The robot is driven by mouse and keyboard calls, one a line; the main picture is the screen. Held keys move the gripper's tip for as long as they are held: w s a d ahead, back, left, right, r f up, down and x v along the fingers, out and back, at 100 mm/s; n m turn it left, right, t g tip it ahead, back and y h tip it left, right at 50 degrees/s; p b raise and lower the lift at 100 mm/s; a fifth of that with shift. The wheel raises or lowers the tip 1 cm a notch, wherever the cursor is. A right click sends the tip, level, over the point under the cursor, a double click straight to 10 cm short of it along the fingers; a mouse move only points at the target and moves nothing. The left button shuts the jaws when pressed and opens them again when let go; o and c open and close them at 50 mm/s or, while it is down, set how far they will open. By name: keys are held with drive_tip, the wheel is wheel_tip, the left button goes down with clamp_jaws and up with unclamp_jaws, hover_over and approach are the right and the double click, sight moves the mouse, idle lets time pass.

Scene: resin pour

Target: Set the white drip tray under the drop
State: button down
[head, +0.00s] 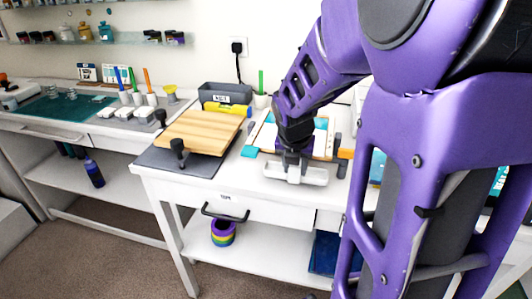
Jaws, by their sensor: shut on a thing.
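The white drip tray (316,178) is a shallow, elongated tray at the front of the white table, right of its middle. My gripper (294,168) comes down on it from above and is shut on it near its middle. The tray looks about level. I cannot tell whether it rests on the table top or hangs just above it. The fingers and wrist hide part of its middle and far edge. No falling drop can be made out.
Behind the tray is a white-and-teal framed panel (262,137), partly hidden by my arm. A grey bin (225,93) and yellow roll (228,108) stand behind.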

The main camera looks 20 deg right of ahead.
drive_tip(key=shift+f, duration=0.95)
drive_tip(key=shift+f, duration=0.2)
drive_tip(key=c, duration=0.5)
unclamp_jaws()
